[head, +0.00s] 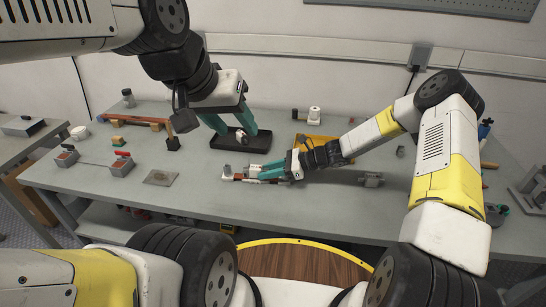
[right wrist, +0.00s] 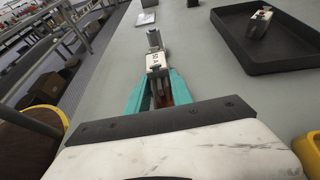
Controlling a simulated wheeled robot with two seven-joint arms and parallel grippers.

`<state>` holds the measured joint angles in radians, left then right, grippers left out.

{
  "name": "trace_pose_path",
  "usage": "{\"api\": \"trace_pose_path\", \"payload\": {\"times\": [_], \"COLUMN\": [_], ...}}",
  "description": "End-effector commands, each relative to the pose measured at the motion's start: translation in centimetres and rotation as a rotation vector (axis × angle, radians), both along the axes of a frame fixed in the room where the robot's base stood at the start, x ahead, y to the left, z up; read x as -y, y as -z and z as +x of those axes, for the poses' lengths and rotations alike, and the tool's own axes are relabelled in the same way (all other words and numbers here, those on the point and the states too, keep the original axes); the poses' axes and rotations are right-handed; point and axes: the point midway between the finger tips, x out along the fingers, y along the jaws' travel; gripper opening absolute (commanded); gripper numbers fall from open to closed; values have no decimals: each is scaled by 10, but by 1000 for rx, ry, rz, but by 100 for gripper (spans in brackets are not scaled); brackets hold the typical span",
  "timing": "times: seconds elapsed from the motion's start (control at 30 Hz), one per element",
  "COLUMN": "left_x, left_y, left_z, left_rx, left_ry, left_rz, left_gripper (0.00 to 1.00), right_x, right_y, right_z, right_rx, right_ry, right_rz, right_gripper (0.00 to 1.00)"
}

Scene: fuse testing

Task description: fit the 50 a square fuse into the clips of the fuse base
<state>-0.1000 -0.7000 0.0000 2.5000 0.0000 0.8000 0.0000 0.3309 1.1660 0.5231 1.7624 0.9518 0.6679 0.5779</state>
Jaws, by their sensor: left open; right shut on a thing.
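My right gripper (head: 296,170) reaches in from the right, low over the table, pointing left, and is shut. In the right wrist view a white block with dark lettering (right wrist: 156,62), apparently the square fuse, lies at its teal fingertips. A grey metal part (right wrist: 153,38) stands just beyond it. In the head view a low assembly with grey and reddish parts (head: 228,175), apparently the fuse base, lies at those fingertips. I cannot tell whether the fuse sits in the clips. My left gripper (head: 238,131) is open, pointing down over the black tray (head: 264,146).
A yellow bin (head: 318,140) stands behind my right arm. A flat grey plate (head: 160,177) and two grey blocks with red tops (head: 67,156) are at left. The front table strip is clear.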

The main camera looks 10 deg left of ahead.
Motion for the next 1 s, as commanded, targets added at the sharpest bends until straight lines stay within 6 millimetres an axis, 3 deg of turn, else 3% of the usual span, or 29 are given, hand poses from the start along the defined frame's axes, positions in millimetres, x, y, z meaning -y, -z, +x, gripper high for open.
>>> {"api": "trace_pose_path", "payload": {"times": [0.17,0.2,0.3,0.67,1.0], "left_x": [0,0,0,0,0], "left_y": [0,0,0,0,0], "left_z": [0,0,0,0,0], "left_rx": [0,0,0,0,0], "left_ry": [0,0,0,0,0], "left_rz": [0,0,0,0,0], "left_gripper": [47,47,47,47,47], "right_x": [0,0,0,4,54], "right_y": [-1,-1,-1,-2,-22], "right_z": [0,0,0,1,4], "right_rx": [0,0,0,1,2], "right_ry": [0,0,0,1,1], "right_rz": [2,2,2,0,-1], "right_gripper": [0,35,52,52,52]}}
